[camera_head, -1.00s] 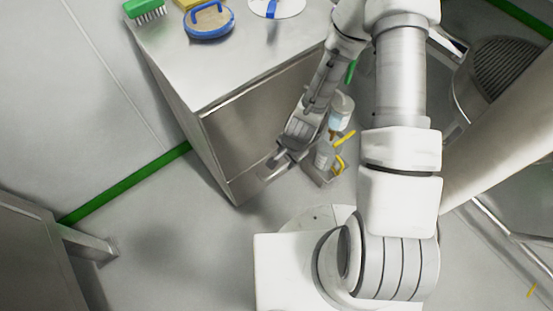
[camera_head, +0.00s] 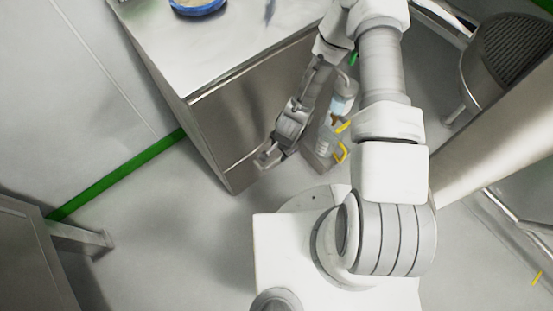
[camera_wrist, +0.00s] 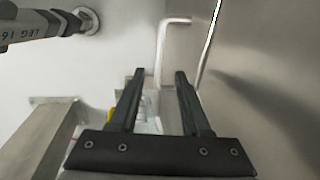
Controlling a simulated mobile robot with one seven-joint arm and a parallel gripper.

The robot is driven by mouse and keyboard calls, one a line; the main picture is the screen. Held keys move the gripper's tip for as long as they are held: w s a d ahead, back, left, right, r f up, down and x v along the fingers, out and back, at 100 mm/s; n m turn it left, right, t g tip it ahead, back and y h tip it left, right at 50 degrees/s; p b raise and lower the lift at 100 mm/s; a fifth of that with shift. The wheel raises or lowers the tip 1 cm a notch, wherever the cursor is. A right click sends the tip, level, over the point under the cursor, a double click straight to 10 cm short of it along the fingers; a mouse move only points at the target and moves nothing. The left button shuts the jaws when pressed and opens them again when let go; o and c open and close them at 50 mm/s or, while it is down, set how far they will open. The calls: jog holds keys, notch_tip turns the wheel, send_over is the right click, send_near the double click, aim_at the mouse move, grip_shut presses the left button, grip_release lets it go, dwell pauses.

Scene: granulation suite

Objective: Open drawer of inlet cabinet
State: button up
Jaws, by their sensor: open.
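The steel cabinet (camera_head: 225,120) stands at the upper middle of the head view, with its grey front panel facing my arm. A seam near the panel's bottom is partly hidden by my gripper. My gripper (camera_head: 265,160) is low in front of this panel, near its lower edge. In the wrist view my gripper (camera_wrist: 160,74) is open, with nothing between its two dark fingers. A bent metal bar handle (camera_wrist: 161,48) shows just beyond the fingertips, roughly in line with the gap, beside a steel panel (camera_wrist: 245,70). I cannot tell whether the fingers overlap the handle in depth.
A blue-rimmed round item (camera_head: 198,5) lies on the cabinet top. Bottles in a holder (camera_head: 325,140) are close to the right of my gripper. A steel frame leg (camera_head: 80,238) is at lower left. Floor between it and the cabinet is clear.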

aim_at(276, 160)
jog(key=f, duration=0.2)
jog(key=f+b, duration=0.1)
jog(key=f, duration=0.2)
jog(key=w+f+b, duration=0.1)
jog(key=f, duration=0.1)
jog(key=shift+w+a+f, duration=0.1)
jog(key=shift+a+f, duration=0.1)
jog(key=shift+a, duration=0.2)
grip_shut()
dwell(0.9)
